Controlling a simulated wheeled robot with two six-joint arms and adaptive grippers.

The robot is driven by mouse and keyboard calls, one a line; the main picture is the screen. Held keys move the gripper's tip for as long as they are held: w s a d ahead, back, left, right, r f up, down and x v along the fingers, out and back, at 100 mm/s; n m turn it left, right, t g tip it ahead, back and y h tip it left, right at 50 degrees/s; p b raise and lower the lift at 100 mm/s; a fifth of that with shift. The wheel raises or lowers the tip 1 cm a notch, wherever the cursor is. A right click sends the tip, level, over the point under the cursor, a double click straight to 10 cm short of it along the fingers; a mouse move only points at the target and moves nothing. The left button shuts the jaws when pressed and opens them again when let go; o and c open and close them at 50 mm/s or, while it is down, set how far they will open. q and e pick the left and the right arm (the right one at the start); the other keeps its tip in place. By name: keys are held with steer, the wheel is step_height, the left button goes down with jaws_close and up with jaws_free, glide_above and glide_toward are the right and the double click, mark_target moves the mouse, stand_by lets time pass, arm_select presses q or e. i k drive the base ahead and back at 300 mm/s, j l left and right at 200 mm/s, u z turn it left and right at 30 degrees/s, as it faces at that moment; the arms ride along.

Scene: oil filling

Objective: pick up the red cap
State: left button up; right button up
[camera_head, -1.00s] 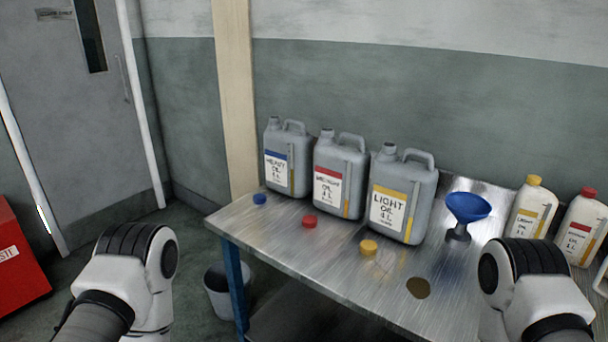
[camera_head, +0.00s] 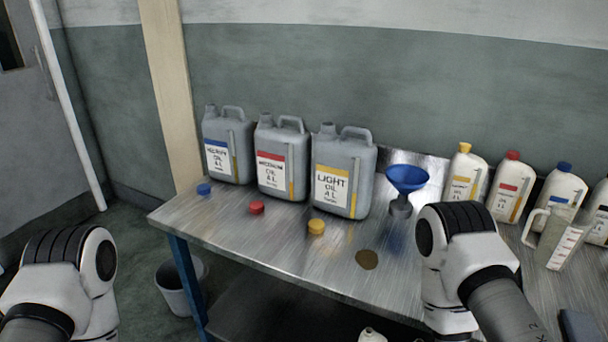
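The red cap (camera_head: 257,208) lies on the metal table (camera_head: 225,235), in front of the grey medium oil can (camera_head: 283,160) with a red label band. A blue cap (camera_head: 204,189) lies to its left and a yellow cap (camera_head: 316,227) to its right. My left arm shows at the lower left, off the table's left side. My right arm shows at the lower right, in front of the table's right part. Both are well apart from the red cap. The fingers of both grippers are not visible.
Grey cans of heavy oil (camera_head: 228,147) and light oil (camera_head: 342,172) flank the medium can. A blue funnel (camera_head: 406,180) stands to their right. Several white bottles and a measuring jug (camera_head: 557,239) stand at the right. A bin (camera_head: 181,287) is on the floor.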

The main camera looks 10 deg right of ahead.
mark_target(256, 206)
steer(key=i+j+z, duration=0.15)
steer(key=z, duration=0.3)
steer(key=i+j+z, duration=0.1)
steer(key=j+z, duration=0.2)
steer(key=z, duration=0.15)
steer(key=j+z, duration=0.3)
steer(key=z, duration=0.15)
steer(key=i, duration=0.05)
